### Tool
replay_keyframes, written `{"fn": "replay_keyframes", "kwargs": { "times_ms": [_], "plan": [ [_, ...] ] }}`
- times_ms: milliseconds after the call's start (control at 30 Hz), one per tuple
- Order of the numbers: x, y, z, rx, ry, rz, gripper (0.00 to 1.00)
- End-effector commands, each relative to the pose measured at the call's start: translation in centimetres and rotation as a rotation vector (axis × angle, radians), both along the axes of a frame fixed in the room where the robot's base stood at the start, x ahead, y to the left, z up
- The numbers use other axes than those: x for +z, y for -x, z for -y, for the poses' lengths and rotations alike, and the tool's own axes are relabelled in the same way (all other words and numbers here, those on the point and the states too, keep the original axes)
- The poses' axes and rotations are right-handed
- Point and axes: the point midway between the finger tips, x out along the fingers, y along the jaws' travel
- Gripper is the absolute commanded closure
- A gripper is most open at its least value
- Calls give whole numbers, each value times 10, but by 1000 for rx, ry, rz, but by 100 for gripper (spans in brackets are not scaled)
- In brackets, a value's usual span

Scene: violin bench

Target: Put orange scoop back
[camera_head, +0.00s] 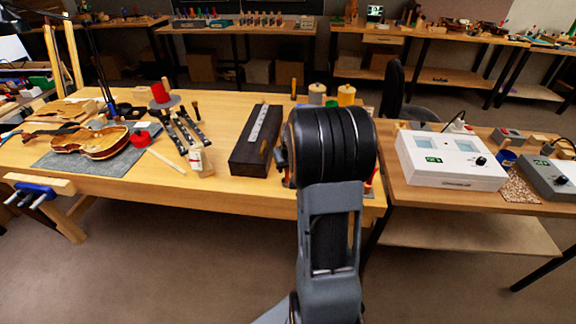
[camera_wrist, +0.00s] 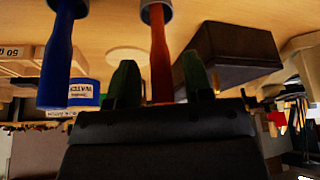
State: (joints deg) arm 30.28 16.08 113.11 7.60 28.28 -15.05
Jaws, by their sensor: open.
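The orange scoop (camera_wrist: 160,50) shows in the wrist view, its orange handle running from a grey metal end at the top edge down between my fingers. My gripper (camera_wrist: 158,64) is open, with one green-tipped finger on each side of the handle and visible gaps between. A second scoop with a blue handle (camera_wrist: 57,62) is to the left of it. In the head view my arm hides the gripper, and I cannot make out the scoops.
In the wrist view, a blue labelled container (camera_wrist: 84,93) is at the left and a dark block (camera_wrist: 228,55) at the right. In the head view, a long dark block (camera_head: 252,148) lies beside my arm, and a violin (camera_head: 92,142) lies on the left.

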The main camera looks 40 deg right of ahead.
Motion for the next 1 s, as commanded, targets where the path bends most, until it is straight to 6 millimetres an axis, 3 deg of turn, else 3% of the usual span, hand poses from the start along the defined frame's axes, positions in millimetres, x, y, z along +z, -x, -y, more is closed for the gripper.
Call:
{"fn": "replay_keyframes", "kwargs": {
  "times_ms": [167, 500, 800, 867, 967, 1000],
  "plan": [
    [14, 4, -1, 0, 1, 3, 54],
    [74, 27, -10, -1, 2, 4, 54],
    [108, 41, -17, 2, 2, 3, 54],
    [111, 44, -26, 15, -1, -2, 54],
    [116, 54, -68, 74, -8, -13, 54],
    [117, 62, -91, 107, -13, -22, 54]
  ]
}}
